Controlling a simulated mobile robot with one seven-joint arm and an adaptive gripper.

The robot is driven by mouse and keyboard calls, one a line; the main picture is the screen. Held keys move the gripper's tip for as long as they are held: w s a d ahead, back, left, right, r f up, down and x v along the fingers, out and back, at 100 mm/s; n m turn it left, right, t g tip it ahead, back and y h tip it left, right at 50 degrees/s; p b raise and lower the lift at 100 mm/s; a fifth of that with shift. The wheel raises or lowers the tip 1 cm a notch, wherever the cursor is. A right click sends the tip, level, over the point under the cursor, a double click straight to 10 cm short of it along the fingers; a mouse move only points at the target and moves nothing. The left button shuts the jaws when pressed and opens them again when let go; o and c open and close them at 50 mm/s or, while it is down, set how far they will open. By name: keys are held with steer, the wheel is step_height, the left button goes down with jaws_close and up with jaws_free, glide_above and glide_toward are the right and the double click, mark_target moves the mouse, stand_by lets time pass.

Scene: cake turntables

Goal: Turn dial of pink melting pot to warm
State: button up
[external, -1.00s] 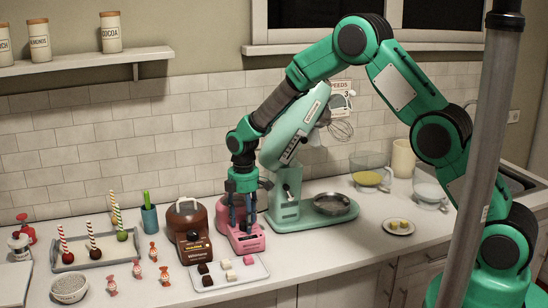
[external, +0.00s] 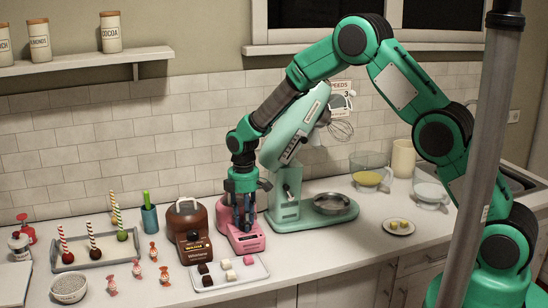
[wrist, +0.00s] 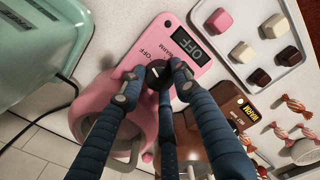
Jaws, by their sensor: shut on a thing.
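In the external view my gripper (external: 243,224) points down over the pot's front.
A brown melting pot (external: 190,219) stands close on the left, and a mint stand mixer (external: 287,211) on the right. A tray of sweets (external: 236,277) lies in front. Several wrapped candies and a tray of cake pops (external: 94,258) are farther left.

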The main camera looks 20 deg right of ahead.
steer(key=m, duration=0.4)
steer(key=shift+r+m, duration=0.1)
steer(key=shift+m, duration=2.2)
steer(key=o, duration=1.2)
steer(key=shift+r, duration=0.1)
steer(key=shift+r, duration=3.85)
